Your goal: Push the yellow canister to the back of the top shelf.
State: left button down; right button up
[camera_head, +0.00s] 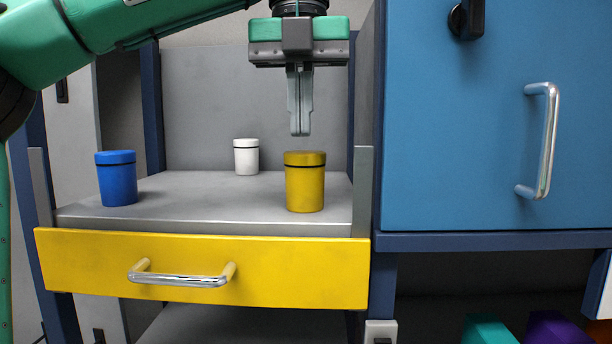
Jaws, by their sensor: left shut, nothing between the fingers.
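The yellow canister (305,188) stands upright near the front right of the grey top shelf (225,205). A dark band runs under its lid. My left gripper (300,134) points straight down, just above the canister in the picture, with a small gap between fingertips and lid. Its fingers are shut and hold nothing. Whether the fingertips are in front of, over or behind the canister is hard to tell. My right gripper is not in view.
A blue canister (117,178) stands at the shelf's front left, and a white canister (246,157) farther back in the middle. A yellow drawer (85,265) sits under the shelf. A blue cabinet door (450,130) is to the right. The shelf between the canisters is clear.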

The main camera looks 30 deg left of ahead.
aim_at(305, 180)
pick_arm(q)
jog(key=f, duration=0.4)
jog(key=f+p, duration=0.1)
jog(key=f, duration=0.3)
jog(key=shift+s+d+f, duration=0.15)
jog(key=shift+s+f, duration=0.05)
jog(key=shift+f, duration=0.15)
jog(key=shift+w+a+f+p, duration=0.25)
jog(key=shift+w+a+p, duration=0.15)
jog(key=shift+w+p, duration=0.4)
jog(key=shift+w+a+f+p, duration=0.1)
jog(key=shift+w+a+p, duration=0.25)
jog(key=shift+w+p, duration=0.25)
jog(key=shift+w+a+f, duration=0.2)
jog(key=shift+w+a, duration=0.1)
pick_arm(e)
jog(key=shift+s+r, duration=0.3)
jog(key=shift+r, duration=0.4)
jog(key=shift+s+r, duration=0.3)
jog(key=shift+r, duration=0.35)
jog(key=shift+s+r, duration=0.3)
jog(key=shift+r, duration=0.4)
pick_arm(q)
jog(key=shift+s, duration=0.1)
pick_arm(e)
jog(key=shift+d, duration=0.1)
